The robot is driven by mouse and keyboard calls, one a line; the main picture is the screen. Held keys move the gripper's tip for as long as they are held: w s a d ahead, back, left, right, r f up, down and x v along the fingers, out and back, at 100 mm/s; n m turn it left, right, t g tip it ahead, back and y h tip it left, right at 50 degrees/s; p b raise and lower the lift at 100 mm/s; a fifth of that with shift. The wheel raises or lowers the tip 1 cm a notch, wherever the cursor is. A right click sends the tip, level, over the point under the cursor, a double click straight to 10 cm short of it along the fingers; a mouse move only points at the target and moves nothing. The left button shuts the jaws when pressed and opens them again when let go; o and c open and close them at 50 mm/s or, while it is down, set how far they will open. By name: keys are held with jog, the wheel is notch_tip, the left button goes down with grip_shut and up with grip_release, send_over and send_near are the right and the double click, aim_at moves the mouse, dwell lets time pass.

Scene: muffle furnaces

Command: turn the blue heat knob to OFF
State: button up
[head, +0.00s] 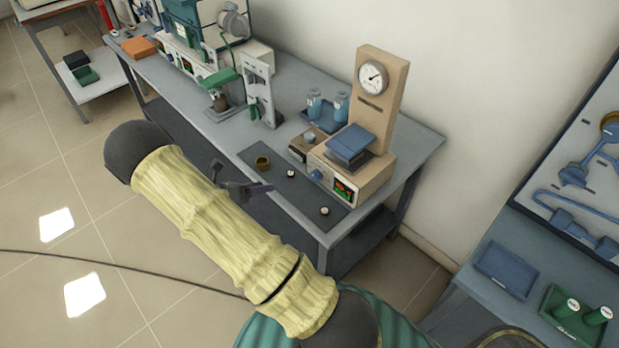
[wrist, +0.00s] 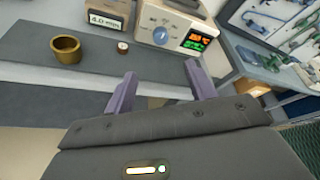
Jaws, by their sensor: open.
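The blue heat knob (wrist: 161,34) is on the front panel of a beige device (wrist: 178,18), left of a lit display with orange and green digits (wrist: 195,41). In the head view the knob (head: 317,174) is small, low on the device's front. My gripper (wrist: 160,82) is open, with two purple-grey fingers apart and nothing between them. It is in front of and short of the knob, not touching it. In the head view my gripper (head: 262,190) is over the bench's front edge. The knob's exact setting is too small to read.
A brass cup (wrist: 65,50) and a small round piece (wrist: 122,47) stand on the dark mat (head: 282,183) before the device. Another small round piece (head: 324,211) lies near the mat's right end. A tall beige gauge column (head: 378,95) stands behind. Floor is clear left.

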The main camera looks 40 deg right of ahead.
aim_at(312, 177)
jog(key=p+x, duration=0.1)
jog(key=x, duration=1.6)
jog(key=shift+s+d+f+p, duration=0.15)
jog(key=shift+d+p, duration=0.05)
jog(key=shift+p, duration=0.2)
jog(key=c, duration=1)
